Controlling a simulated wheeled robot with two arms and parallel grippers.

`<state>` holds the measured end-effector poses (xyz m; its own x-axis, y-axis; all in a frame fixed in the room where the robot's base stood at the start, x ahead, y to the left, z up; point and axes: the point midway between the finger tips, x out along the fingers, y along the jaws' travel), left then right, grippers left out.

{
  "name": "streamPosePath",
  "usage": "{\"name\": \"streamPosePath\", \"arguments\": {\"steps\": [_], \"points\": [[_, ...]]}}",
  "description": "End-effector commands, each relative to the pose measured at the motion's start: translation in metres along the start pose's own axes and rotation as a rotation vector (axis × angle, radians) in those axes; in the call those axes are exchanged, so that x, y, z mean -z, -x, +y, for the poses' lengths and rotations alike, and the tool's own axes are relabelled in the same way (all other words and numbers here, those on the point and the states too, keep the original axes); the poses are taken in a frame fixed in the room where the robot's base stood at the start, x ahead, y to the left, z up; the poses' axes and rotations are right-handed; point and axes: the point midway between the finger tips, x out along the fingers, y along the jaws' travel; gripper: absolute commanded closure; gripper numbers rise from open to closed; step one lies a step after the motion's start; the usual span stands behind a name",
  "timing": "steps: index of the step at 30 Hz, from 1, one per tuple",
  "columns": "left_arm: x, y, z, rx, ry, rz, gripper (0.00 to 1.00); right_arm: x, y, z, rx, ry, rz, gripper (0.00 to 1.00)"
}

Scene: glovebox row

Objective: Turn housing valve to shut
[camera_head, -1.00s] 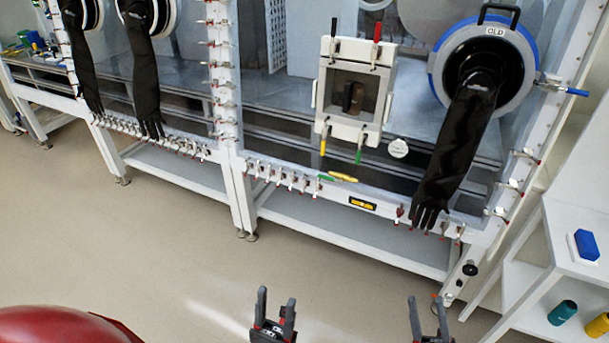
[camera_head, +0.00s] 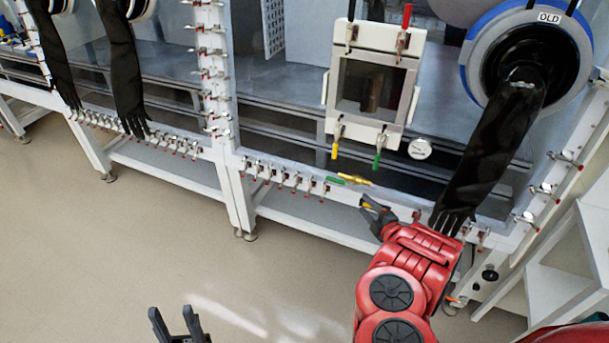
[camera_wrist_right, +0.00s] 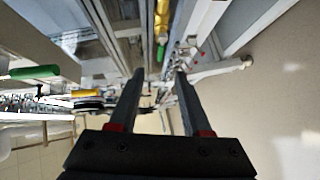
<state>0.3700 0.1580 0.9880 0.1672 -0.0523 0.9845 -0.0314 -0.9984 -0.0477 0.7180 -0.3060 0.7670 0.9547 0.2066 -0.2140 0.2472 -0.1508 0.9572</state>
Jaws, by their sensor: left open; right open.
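A small brass-yellow fitting (camera_head: 355,179) with a green lever (camera_head: 334,181) lies along the front rail below the window box; it looks like the housing valve. A yellow piece, likely the same fitting, shows at the top of the right wrist view (camera_wrist_right: 162,18), beyond the fingers. My right gripper (camera_head: 368,205) is at the rail, just below and right of the fitting in the picture; its fingers (camera_wrist_right: 159,78) are open with nothing between them. Contact with the fitting cannot be told. My left gripper (camera_head: 178,318) is open and empty over the floor, low in the picture.
A white window box (camera_head: 334,100) with colored clamp handles stands above the rail, beside a round gauge (camera_head: 420,148). A black glove (camera_head: 490,150) hangs from the blue-rimmed port near my right arm. Small clamps line the rail. A white shelf (camera_head: 560,285) stands at right.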

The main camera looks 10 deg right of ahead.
Motion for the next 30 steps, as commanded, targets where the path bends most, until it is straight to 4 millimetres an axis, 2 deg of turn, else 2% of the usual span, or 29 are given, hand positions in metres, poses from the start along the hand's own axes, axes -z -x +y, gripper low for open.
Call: {"name": "streamPosePath", "arguments": {"steps": [3,8,17,30], "points": [[0.000,0.002,0.000,0.000,0.000,0.000,0.50,0.009,-0.001,-0.003,0.006,-0.026,0.002,0.52],[-0.002,0.010,0.001,0.000,0.000,0.000,0.50,0.008,-0.013,-0.006,0.007,-0.026,0.000,0.52],[-0.006,0.038,0.002,0.000,0.000,0.000,0.50,0.007,-0.059,-0.009,0.008,-0.025,0.001,0.52],[-0.015,0.092,0.005,0.000,0.000,0.000,0.50,0.007,-0.121,-0.010,0.008,-0.020,0.002,0.52]]}}
